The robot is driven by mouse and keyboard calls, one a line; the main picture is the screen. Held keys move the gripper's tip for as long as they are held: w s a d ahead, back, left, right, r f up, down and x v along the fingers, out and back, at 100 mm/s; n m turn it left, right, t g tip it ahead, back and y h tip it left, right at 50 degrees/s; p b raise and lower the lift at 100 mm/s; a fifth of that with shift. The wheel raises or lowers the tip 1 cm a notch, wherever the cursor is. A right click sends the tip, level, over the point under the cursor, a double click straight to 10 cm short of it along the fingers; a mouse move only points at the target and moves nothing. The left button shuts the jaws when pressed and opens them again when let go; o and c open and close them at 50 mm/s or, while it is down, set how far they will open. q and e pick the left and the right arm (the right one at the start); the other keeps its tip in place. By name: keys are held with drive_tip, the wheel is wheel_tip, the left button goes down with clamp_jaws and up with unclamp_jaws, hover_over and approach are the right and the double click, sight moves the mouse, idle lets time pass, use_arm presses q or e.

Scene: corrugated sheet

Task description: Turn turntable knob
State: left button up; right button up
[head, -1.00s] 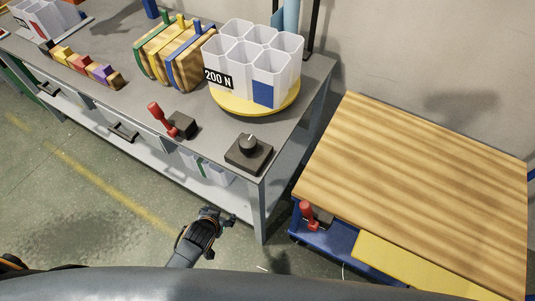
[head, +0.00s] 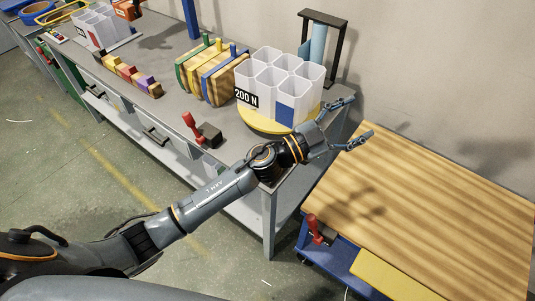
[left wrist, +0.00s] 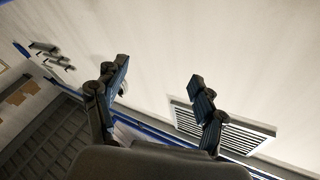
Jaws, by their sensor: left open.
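The yellow round turntable (head: 258,124) sits near the right end of the grey workbench and carries a cluster of white bins (head: 262,82) labelled "200 N". The black knob on its square box is hidden behind my left arm and wrist in the head view. My left gripper (head: 361,117) is open and empty, just right of the turntable and above the bench's right end. In the left wrist view the same gripper (left wrist: 158,72) has its fingers spread with nothing between them. The knob and turntable are not in that view. My right gripper is not in view.
A red-handled lever (head: 193,127) stands left of my forearm on the bench (head: 170,50). Wooden boards (head: 212,70) stand behind it. A wood-topped cart (head: 440,215) with another red lever (head: 314,227) is at right. The left wrist view shows wall and a vent (left wrist: 225,130).

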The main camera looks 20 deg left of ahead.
use_arm(q)
drive_tip(key=s+d+m+g+h, duration=0.2)
drive_tip(key=d+m+g, duration=0.2)
drive_tip(key=m+g, duration=0.1)
wheel_tip(320, 180, down, 8)
drive_tip(key=s+a+m+g+y, duration=0.25)
drive_tip(key=m+g+y, duration=0.25)
drive_tip(key=g+y, duration=0.25)
drive_tip(key=w+a+n+y+p, duration=0.1)
drive_tip(key=w+a+n+y, duration=0.3)
drive_tip(key=a, duration=0.7)
drive_tip(key=w+a+y, duration=0.2)
drive_tip(key=a+y, duration=0.5)
drive_tip(key=a, duration=0.4)
drive_tip(key=shift+g+h, duration=0.25)
wheel_tip(320, 180, down, 13)
drive_tip(key=p, duration=0.3)
drive_tip(key=shift+w+f, duration=0.1)
drive_tip(key=shift+f, duration=0.6)
drive_tip(key=shift+m, duration=0.3)
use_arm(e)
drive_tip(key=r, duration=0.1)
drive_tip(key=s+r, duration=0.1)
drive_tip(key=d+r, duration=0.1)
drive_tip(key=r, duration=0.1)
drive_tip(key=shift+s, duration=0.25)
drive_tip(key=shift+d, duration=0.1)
